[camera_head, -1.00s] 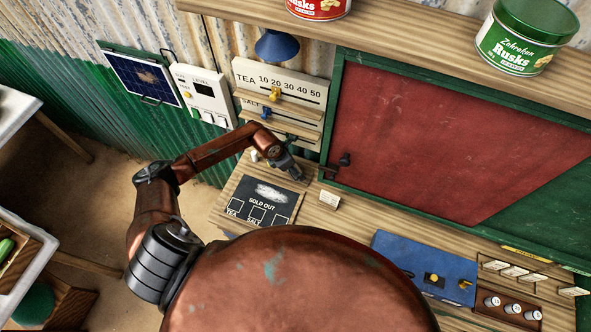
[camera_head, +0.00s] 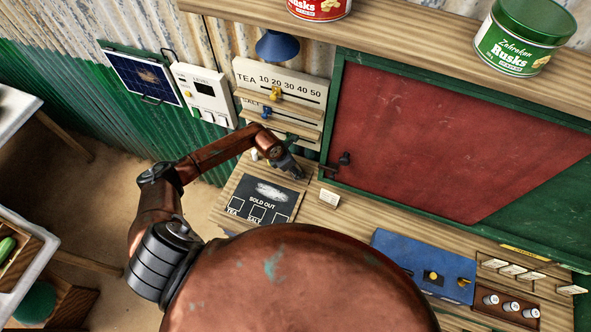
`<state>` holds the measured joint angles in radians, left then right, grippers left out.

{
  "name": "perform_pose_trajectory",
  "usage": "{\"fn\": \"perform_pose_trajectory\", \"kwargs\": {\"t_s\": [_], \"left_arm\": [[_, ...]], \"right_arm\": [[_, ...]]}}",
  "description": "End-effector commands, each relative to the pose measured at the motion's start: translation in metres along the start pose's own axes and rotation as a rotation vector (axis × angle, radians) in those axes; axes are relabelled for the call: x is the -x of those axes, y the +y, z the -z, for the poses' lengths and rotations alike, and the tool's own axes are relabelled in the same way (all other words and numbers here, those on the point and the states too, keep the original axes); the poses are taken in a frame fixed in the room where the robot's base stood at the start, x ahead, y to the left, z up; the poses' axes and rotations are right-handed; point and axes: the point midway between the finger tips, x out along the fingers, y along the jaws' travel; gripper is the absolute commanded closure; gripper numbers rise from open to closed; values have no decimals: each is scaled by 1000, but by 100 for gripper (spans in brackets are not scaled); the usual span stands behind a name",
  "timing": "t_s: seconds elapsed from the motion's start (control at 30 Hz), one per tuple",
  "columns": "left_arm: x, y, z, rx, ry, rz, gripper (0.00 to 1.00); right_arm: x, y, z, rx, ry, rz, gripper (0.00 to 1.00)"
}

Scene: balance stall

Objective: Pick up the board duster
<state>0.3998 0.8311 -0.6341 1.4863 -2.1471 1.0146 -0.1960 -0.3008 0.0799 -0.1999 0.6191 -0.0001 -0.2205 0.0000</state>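My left gripper (camera_head: 290,169) is over the counter, just beyond the black "SOLD OUT" slate (camera_head: 262,208) and below the TEA/SALT price board. It is small and dark here, so I cannot tell whether its fingers are open or shut or hold anything. I cannot make out the board duster for certain; it may be hidden by the gripper. A white chalky smear shows on the upper part of the slate. My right gripper is not in view.
A red and green chalkboard (camera_head: 440,140) stands behind the counter with a dark latch (camera_head: 344,159) at its left. A small white card (camera_head: 329,198) stands right of the slate. A blue box (camera_head: 424,266) and a brown tray (camera_head: 508,311) sit at the right.

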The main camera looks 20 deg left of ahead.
Motion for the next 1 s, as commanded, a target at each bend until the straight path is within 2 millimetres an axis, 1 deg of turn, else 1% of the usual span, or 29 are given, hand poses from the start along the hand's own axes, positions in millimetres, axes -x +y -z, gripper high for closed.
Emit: {"fn": "perform_pose_trajectory", "kwargs": {"t_s": [0.03, 0.1, 0.37, 0.5, 0.67, 0.97, 1.0], "left_arm": [[0, 0, 0, 0, 0, 0, 74], [0, 0, 0, 0, 0, 0, 79], [2, 0, -1, -1, -1, 0, 79], [11, 1, -5, -3, -3, -3, 79], [19, 1, 20, 0, 3, -2, 79], [41, 0, 75, -1, 4, -2, 79], [51, 1, 65, -4, -4, -3, 79]], "right_arm": [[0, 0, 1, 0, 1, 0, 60], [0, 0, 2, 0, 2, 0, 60], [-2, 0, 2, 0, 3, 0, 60], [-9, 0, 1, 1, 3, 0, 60], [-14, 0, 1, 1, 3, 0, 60], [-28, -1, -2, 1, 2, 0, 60], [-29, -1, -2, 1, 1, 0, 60]]}}
